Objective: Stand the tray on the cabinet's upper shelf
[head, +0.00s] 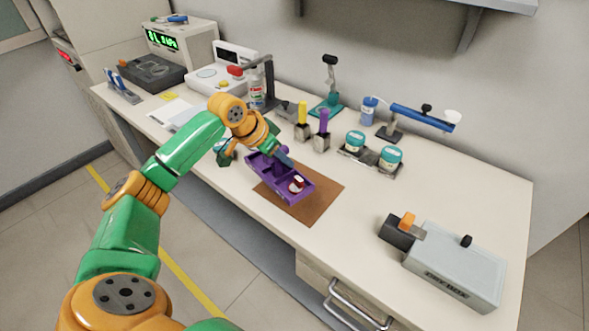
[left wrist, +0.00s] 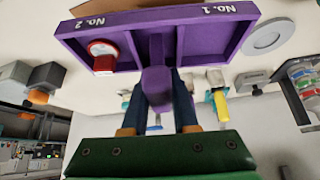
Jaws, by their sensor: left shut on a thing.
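The purple tray (head: 268,189) is at the brown mat near the table's front edge; I cannot tell whether it rests there or is slightly lifted. In the left wrist view the tray (left wrist: 215,38) shows compartments marked No. 1 and No. 2. A red-and-white round piece (head: 296,184) lies in compartment No. 2 (left wrist: 102,55); No. 1 looks empty. My left gripper (head: 283,158) is shut on the tray's middle handle (left wrist: 157,88), reaching it from above. My right gripper is out of view. No cabinet shelf is clearly identifiable in the head view.
The brown mat (head: 325,201) lies on the white table. Behind the tray stand yellow- and purple-handled tools (head: 322,128) and teal-lidded jars (head: 390,157). A grey box (head: 455,270) is at the right.

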